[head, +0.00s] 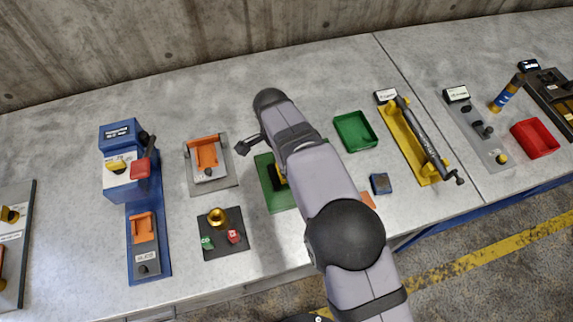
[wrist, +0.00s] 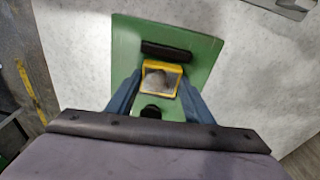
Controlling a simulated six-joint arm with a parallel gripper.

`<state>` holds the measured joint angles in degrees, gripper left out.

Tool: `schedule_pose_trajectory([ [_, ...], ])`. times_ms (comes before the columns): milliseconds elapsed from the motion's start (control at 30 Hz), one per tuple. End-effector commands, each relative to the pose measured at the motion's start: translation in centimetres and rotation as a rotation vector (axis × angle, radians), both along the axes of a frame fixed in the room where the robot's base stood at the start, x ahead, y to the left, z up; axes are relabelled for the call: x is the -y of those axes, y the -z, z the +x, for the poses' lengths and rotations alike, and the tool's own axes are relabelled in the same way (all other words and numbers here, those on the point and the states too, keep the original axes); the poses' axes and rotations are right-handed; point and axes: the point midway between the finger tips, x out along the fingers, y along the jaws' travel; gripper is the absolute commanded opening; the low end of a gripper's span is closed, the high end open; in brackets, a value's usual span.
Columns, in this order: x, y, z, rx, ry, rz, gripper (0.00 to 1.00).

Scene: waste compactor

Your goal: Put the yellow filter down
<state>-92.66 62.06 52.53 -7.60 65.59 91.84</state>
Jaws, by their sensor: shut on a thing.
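The yellow filter (wrist: 161,78), a small yellow frame with a greyish middle, sits between the two blue-grey fingers of my gripper (wrist: 160,88) in the wrist view. My gripper is shut on it. Behind it is the green plate (wrist: 124,50), with a black bar (wrist: 166,52) just beyond the filter and a black knob (wrist: 151,112) on the near side. I cannot tell whether the filter touches the plate. In the head view my arm hides most of the gripper; the green plate (head: 265,186) and a bit of yellow show beside it.
To the left are a grey fixture with an orange bracket (head: 207,157), a dark mat with small parts (head: 224,245) and a blue press (head: 124,160). A yellow fixture (head: 412,140) lies farther right.

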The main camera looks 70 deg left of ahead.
Motion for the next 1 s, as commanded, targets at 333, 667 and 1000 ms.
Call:
schedule_pose_trajectory([
  [333, 0.0, 1.1, 0.0, 0.0, 0.0, 0.001, 0.2],
  [667, 0.0, 1.4, 0.0, 0.0, 0.0, 0.001, 0.66],
  [1000, 0.0, 1.1, 0.0, 0.0, 0.0, 0.001, 0.66],
])
